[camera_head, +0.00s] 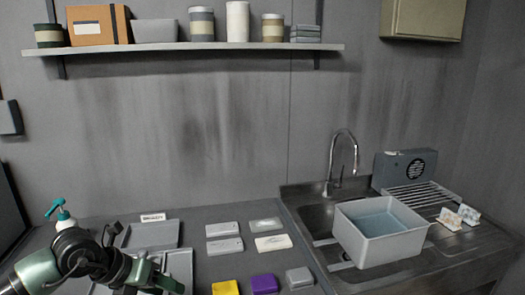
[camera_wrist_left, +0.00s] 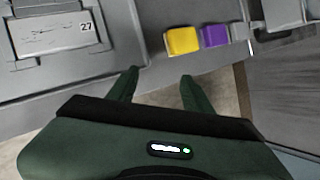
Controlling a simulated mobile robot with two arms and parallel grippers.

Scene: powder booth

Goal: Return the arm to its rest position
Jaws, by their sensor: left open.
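My left arm (camera_head: 85,258) comes in at the lower left of the head view, green and black, bent over the front left of the counter. Its gripper (camera_head: 152,274) is low in that view, and its fingertips are hard to make out there. In the left wrist view the two green fingers (camera_wrist_left: 160,77) are spread apart with nothing between them. They are near the counter's front edge, with floor showing below. My right gripper is in neither view.
A yellow block (camera_head: 225,287), a purple block (camera_head: 264,283) and a grey block (camera_head: 299,277) sit along the counter front. A pump bottle (camera_head: 62,214) stands behind my arm. A grey tub (camera_head: 383,252) is at the sink. Grey plates (camera_head: 224,246) lie mid-counter.

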